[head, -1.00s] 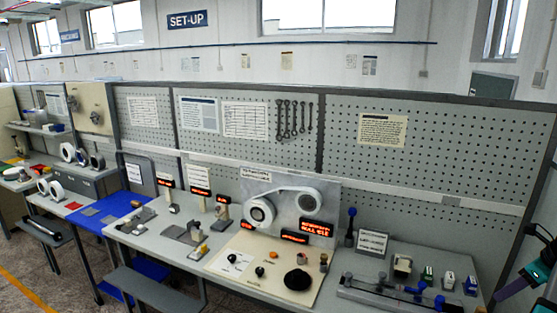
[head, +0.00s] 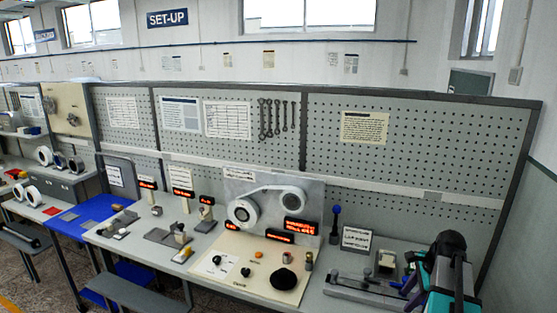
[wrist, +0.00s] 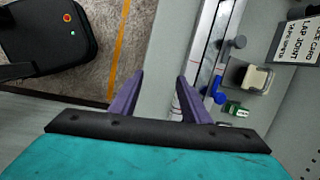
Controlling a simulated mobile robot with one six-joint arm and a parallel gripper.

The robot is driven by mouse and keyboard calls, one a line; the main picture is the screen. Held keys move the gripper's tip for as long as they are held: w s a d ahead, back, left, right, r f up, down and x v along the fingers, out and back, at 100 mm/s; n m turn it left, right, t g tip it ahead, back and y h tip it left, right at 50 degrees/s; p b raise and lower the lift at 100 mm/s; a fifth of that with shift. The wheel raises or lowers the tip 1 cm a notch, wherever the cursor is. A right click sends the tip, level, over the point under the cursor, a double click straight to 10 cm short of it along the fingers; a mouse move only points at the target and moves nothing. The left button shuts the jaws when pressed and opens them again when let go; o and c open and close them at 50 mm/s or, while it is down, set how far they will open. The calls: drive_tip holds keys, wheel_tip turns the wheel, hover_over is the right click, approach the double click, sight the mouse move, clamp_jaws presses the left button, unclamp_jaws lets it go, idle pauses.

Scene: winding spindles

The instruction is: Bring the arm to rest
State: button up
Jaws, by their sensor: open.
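My arm (head: 447,270), teal and black, stands at the right front of the bench in the head view. My gripper (wrist: 160,78) shows in the wrist view with its two purple fingers apart and nothing between them. The fingers lie over the pale front edge of the bench, with floor to the left.
Near the gripper are a blue knob (wrist: 218,95), a green-and-white block (wrist: 237,109), a cream roll holder (wrist: 257,79) and a lap joint card (wrist: 300,38). A winding panel (head: 268,205) and a black dome (head: 284,279) stand further left. Open floor (wrist: 85,85) lies beside the bench.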

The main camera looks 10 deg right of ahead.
drive_tip(key=a+f+n+g+h, duration=0.1)
drive_tip(key=a+f+n, duration=0.65)
drive_tip(key=a, duration=0.45)
drive_tip(key=s+a+f+n+g, duration=0.1)
drive_tip(key=a+f+n, duration=0.65)
drive_tip(key=a, duration=0.45)
drive_tip(key=a+f+n+g+h, duration=0.1)
drive_tip(key=a+f+n, duration=0.65)
drive_tip(key=a, duration=0.45)
drive_tip(key=s+f+g+b, duration=0.2)
drive_tip(key=s+f+b, duration=0.4)
drive_tip(key=s+f, duration=0.7)
drive_tip(key=s+f+g+b, duration=0.3)
drive_tip(key=s+f+b, duration=0.4)
drive_tip(key=s+f, duration=0.6)
wheel_tip(320, 180, down, 5)
drive_tip(key=shift+s+r+g, duration=0.15)
drive_tip(key=shift+s+g, duration=0.05)
drive_tip(key=shift+g, duration=0.1)
drive_tip(key=shift+d, duration=0.2)
